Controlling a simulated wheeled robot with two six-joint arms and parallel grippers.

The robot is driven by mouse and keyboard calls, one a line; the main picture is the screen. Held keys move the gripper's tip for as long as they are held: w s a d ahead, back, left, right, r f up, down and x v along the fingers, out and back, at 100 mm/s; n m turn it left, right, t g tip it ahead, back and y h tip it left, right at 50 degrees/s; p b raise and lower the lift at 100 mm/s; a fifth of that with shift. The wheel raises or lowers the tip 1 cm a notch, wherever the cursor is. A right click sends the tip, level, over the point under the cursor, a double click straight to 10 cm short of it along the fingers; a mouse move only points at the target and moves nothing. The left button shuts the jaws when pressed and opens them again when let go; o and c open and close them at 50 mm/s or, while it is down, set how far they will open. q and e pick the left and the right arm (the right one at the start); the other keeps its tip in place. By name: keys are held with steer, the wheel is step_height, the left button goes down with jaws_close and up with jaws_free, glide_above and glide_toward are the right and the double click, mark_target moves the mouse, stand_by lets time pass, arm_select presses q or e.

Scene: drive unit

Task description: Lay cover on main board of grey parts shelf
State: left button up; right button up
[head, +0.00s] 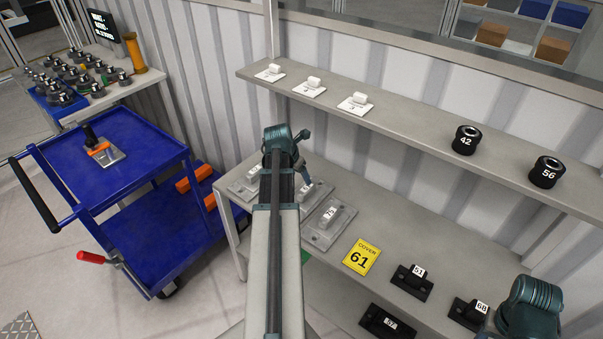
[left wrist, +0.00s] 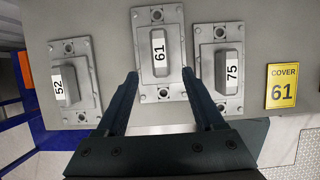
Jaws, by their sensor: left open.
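The grey cover 61 (left wrist: 158,22) lies on the main board (left wrist: 108,12) of the grey parts shelf, between two similar grey covers, 52 (left wrist: 68,48) and 75 (left wrist: 218,35). Its raised block carries the 61 label. My left gripper (left wrist: 160,73) is open, its fingertips at the two sides of cover 61's near part. I cannot tell whether they touch it. A yellow card reading COVER 61 (head: 362,257) lies right of cover 75 (head: 328,222). My right gripper is out of view.
Black labelled parts (head: 411,283) sit on the board further right. The upper shelf (head: 400,117) overhangs behind, with white tagged pieces (head: 356,104) and black rings 42 (head: 466,139) and 56 (head: 546,172). A blue trolley (head: 130,155) stands left of the shelf.

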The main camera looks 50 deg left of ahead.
arm_select(q)
steer(key=shift+r, duration=0.2)
steer(key=w+d+m+g+h, duration=0.1)
steer(key=w+d+m, duration=0.2)
steer(key=d+m, duration=0.3)
steer(key=w+d+m, duration=0.3)
steer(key=d, duration=0.5)
steer(key=d+m+g, duration=0.1)
steer(key=d+m, duration=0.6)
steer(key=d, duration=0.2)
steer(key=d+f+m+g, duration=0.1)
steer(key=d+m, duration=0.6)
steer(key=d, duration=0.3)
steer(key=d+m, duration=0.6)
steer(key=d, duration=0.3)
steer(key=shift+d+f+m+g, duration=0.35)
steer(key=shift+d+m+g, duration=0.05)
steer(key=s+d+m+y, duration=0.1)
steer(key=s+d+m, duration=0.6)
steer(key=d+m, duration=0.5)
steer(key=shift+d+m+g, duration=0.3)
steer(key=shift+m+g, duration=0.1)
steer(key=shift+r, duration=0.1)
steer(key=shift+c, duration=0.3)
